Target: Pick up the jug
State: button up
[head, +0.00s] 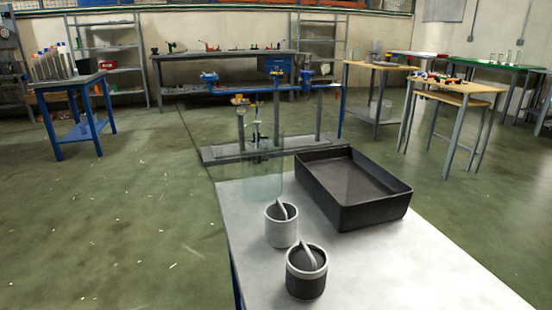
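A tall, clear glass vessel (262,172), which looks like the jug, stands upright at the far left end of the near table (385,262). It is see-through, and a handle or spout cannot be made out. Two smaller round pots stand in front of it: a light grey pot (281,232) with a slanted bar across its top, and a dark pot (306,283) with a light rim and a similar bar. My gripper is not in view, so its state and place are hidden.
A dark rectangular tray (353,208) stands close right of the glass vessel and looks empty. The table's front right part is bare. Behind the table stands a low metal frame (277,110) with blue clamps. Open green floor (120,210) lies to the left.

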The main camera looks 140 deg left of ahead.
aim_at(261, 145)
jog(key=u, duration=4.7)
